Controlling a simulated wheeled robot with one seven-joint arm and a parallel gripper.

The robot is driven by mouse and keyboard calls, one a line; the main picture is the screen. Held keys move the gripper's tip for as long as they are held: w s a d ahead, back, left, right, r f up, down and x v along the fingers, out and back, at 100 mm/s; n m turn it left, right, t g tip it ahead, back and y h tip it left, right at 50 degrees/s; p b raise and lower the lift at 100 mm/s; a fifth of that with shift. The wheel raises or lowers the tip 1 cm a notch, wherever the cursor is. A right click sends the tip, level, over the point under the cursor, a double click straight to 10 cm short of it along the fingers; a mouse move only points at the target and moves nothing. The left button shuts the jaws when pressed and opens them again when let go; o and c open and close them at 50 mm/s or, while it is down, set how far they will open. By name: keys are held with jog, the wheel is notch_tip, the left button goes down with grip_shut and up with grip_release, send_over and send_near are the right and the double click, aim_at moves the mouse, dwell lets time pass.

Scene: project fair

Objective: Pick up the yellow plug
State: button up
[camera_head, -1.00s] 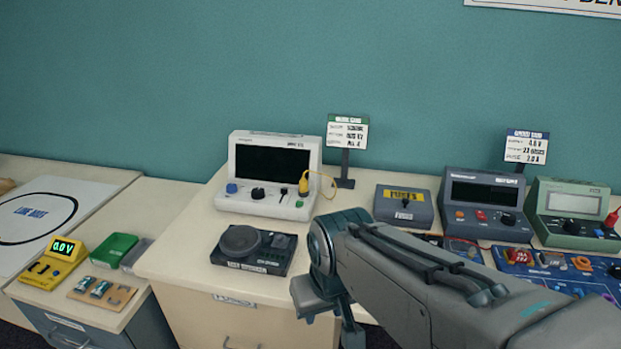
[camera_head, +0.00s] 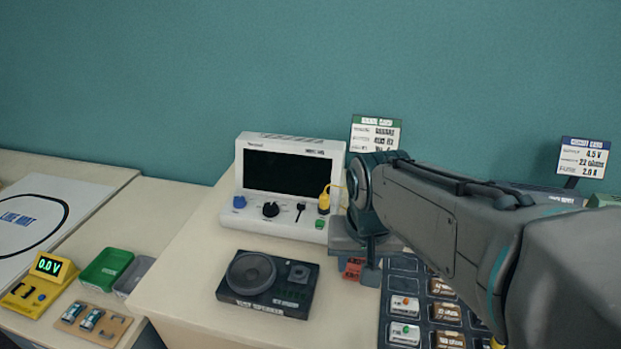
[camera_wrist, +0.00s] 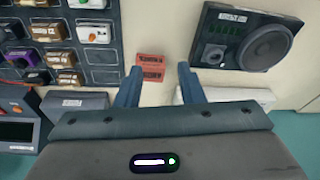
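The yellow plug (camera_head: 324,201) stands upright at the right front of the white instrument (camera_head: 285,225), with a yellow cable looping up from it. My gripper (camera_head: 364,265) is to the right of the plug and nearer the camera, apart from it, pointing down. In the wrist view my gripper (camera_wrist: 159,70) has its two fingers spread with a gap between them and holds nothing. The plug cannot be made out in the wrist view; my gripper's body hides much of the white instrument (camera_wrist: 225,95) there.
A small red labelled piece (camera_wrist: 150,67) lies on the table below my fingers. A black speaker box (camera_head: 268,284) stands in front of the instrument. A dark compartment tray (camera_head: 427,303) is to the right. A sign (camera_head: 376,133) stands behind. Bare tabletop (camera_head: 180,285) lies left of the speaker.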

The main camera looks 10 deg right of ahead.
jog(key=w+r+m+g+p, duration=0.1)
jog(key=w+r+m, duration=0.2)
jog(key=w, duration=0.4)
jog(key=w+r+m, duration=0.3)
jog(key=w+m, duration=0.1)
jog(key=w, duration=0.3)
jog(key=m+g+p, duration=0.1)
jog(key=m, duration=0.7)
send_over(324, 193)
jog(key=f, duration=0.7)
jog(key=shift+w+f, duration=0.2)
jog(key=shift+f, duration=0.15)
jog(key=shift+s+f+p, duration=0.15)
jog(key=shift+f+p, duration=0.3)
jog(key=shift+f, duration=2.4)
grip_shut()
